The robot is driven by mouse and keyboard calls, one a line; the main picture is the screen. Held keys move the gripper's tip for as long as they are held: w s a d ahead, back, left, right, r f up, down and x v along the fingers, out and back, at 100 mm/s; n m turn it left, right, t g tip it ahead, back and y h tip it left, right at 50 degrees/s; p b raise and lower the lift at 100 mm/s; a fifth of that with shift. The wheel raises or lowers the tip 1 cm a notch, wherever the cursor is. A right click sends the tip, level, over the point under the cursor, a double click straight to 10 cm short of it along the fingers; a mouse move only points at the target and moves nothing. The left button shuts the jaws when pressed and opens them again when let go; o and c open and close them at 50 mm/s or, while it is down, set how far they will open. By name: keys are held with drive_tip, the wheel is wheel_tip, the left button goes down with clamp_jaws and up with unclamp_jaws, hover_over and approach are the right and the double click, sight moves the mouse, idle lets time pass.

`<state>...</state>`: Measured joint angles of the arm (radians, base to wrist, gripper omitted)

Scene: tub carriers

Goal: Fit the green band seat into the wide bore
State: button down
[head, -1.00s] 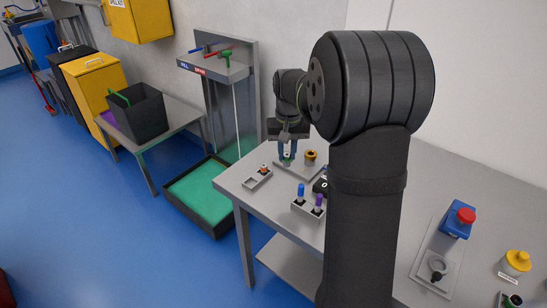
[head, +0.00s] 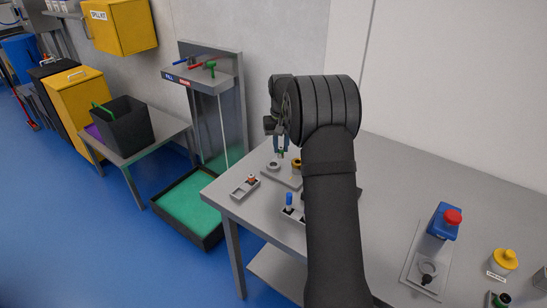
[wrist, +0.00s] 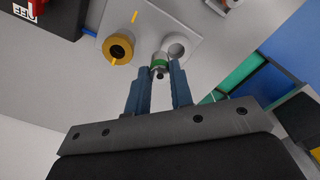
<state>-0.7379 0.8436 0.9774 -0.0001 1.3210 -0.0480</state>
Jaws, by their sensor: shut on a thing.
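My gripper (wrist: 161,78) is shut on a small grey piece with a green band, the green band seat (wrist: 159,63). In the head view my gripper (head: 281,150) is above a flat grey plate (head: 286,179), and the green of the seat shows small between the fingers. On the plate stand a pale grey ring (wrist: 176,46) and a yellow ring with a dark bore (wrist: 117,48). In the wrist view the seat appears just beside the grey ring, apart from its opening. I cannot tell which ring has the wide bore.
A small tray (head: 245,187) with a red-topped piece lies left of the plate. A holder with a blue-topped piece (head: 289,199) stands in front, partly hidden by my arm.

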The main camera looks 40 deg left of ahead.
drive_tip(key=a, duration=0.1)
drive_tip(key=f, duration=0.1)
drive_tip(key=a, duration=0.1)
drive_tip(key=shift+s+a+f, duration=0.3)
drive_tip(key=shift+a, duration=0.05)
drive_tip(key=shift+f, duration=2)
drive_tip(key=shift+f, duration=0.1)
drive_tip(key=c, duration=1.3)
unclamp_jaws()
wheel_tip(320, 180, up, 12)
drive_tip(key=shift+r, duration=0.15)
